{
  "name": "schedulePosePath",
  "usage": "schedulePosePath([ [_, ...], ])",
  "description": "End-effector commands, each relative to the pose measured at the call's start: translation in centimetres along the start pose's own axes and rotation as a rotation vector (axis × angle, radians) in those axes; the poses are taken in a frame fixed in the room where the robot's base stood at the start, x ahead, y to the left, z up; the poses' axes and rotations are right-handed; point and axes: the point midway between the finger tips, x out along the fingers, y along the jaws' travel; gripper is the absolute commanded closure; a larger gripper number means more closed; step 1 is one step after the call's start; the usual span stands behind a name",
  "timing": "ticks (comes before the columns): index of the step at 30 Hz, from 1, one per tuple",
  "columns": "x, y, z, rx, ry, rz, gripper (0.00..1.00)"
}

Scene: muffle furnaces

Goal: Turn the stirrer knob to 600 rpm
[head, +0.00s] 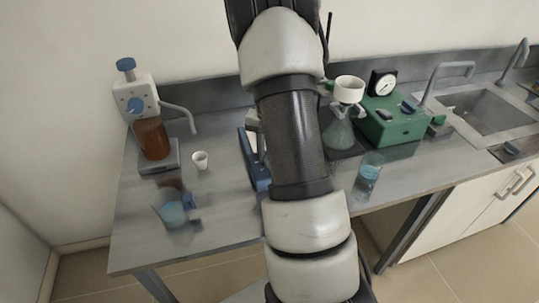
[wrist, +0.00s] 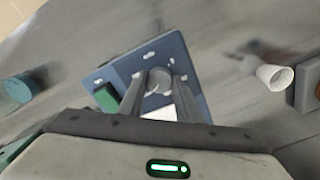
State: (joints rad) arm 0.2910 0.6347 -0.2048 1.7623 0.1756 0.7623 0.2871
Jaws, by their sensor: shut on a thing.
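In the wrist view, my gripper (wrist: 160,84) reaches down to a blue stirrer front panel (wrist: 121,71). Its two fingers are closed around a round grey knob (wrist: 158,76) on that panel. In the head view, the blue stirrer (head: 257,175) stands mid-bench, mostly hidden behind my arm, and the gripper is hidden there too.
A small white cup (head: 200,160) stands left of the stirrer; it also shows in the wrist view (wrist: 275,75). A dispenser with a brown bottle (head: 150,138) is further left. A blue-liquid beaker (head: 369,172), a flask (head: 339,130) and a green pump (head: 395,124) stand to the right.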

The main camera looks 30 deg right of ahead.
Motion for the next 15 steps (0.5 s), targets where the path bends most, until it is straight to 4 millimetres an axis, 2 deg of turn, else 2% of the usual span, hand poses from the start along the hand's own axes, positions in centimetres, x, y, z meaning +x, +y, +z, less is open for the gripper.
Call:
schedulePosePath([
  [3,-0.05,-0.01,-0.01,-0.001,0.0,0.0,0.92],
  [4,-0.05,-0.01,-0.01,-0.001,0.0,0.0,0.66],
  [7,-0.04,-0.01,-0.01,-0.001,0.0,0.0,0.51],
  [15,-0.05,-0.02,0.0,-0.002,0.0,0.0,0.51],
])
